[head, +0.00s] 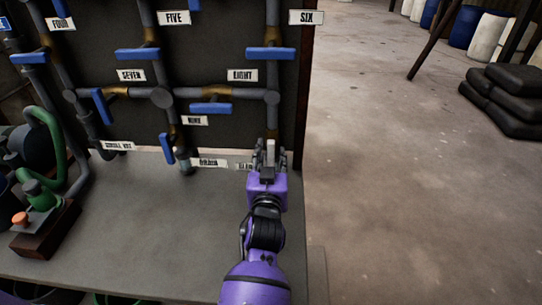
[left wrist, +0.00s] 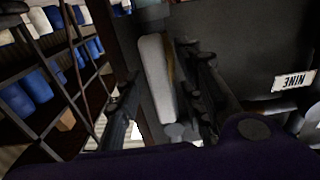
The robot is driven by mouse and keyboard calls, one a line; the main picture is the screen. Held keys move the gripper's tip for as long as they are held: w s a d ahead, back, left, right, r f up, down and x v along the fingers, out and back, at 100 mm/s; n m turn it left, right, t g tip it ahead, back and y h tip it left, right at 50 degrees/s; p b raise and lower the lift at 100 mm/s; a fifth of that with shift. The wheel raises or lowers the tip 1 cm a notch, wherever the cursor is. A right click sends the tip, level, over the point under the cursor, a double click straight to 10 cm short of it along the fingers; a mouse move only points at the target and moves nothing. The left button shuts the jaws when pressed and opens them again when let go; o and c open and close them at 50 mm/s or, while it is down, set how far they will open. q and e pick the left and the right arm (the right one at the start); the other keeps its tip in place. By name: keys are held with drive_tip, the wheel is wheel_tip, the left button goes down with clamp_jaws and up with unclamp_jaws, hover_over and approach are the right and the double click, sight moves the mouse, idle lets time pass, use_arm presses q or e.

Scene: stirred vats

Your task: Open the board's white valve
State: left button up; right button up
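The board (head: 225,65) is a dark upright panel with grey pipes and several labelled valves. The white valve's handle (left wrist: 157,75) shows in the left wrist view as a long white bar on a pipe. My left gripper (head: 268,150) is at the board's lower right corner in the head view, where it hides the white handle. In the left wrist view its two dark fingers (left wrist: 160,98) are apart, one on each side of the handle. A gap shows between the left finger and the handle; whether the right finger touches cannot be told. My right gripper is not in view.
Several blue-handled valves, such as the one under EIGHT (head: 210,108), are close to the left and above. A grey bench (head: 160,225) lies below the board, with a green pump (head: 40,195) at left. Open floor (head: 420,190) lies to the right.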

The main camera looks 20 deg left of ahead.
use_arm(q)
drive_tip(key=shift+s, duration=0.1)
drive_tip(key=v, duration=0.7)
drive_tip(key=shift+s, duration=0.2)
drive_tip(key=shift+d, duration=0.1)
